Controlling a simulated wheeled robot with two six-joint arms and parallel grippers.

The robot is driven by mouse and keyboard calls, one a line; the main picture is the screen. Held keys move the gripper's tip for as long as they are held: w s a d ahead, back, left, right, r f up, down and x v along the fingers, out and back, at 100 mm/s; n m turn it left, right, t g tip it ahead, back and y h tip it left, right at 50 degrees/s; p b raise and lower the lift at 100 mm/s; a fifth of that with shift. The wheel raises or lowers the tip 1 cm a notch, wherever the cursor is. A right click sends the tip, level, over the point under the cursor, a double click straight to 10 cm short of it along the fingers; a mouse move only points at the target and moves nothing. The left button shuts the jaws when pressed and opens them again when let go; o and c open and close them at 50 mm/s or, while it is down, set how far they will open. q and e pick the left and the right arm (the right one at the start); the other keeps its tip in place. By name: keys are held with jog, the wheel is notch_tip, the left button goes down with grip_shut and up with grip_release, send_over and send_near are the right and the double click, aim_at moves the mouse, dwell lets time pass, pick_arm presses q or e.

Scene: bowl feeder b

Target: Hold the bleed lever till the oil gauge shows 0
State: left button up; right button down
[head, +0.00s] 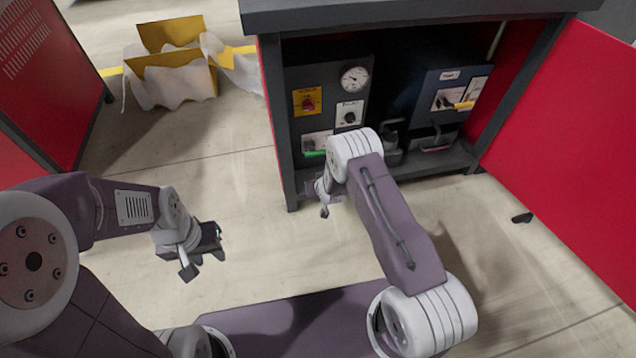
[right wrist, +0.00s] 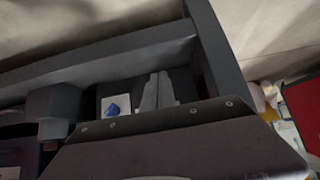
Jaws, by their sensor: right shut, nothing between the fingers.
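The oil gauge (head: 355,77) is a small white round dial on the left panel inside the open cabinet; its reading is too small to tell. A green-handled lever (head: 315,153) shows low on that panel, and a yellow-handled lever (head: 464,105) on the right-hand unit. I cannot tell which is the bleed lever. My right gripper (head: 323,198) is shut and empty, low in front of the cabinet's left part. Its fingers (right wrist: 158,92) show close together in the right wrist view. My left gripper (head: 201,262) is open and empty above the floor, away from the cabinet.
A red-and-yellow switch (head: 308,101) and a black knob (head: 350,113) sit near the gauge. The cabinet's red door (head: 570,130) stands open at right. Yellow bins with white sheeting (head: 172,75) stand at back left. A blue knob on a white plate (right wrist: 112,106) shows in the wrist view.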

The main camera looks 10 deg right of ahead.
notch_tip(320, 180, up, 13)
jog(key=s+p, duration=0.2)
jog(key=p, duration=0.7)
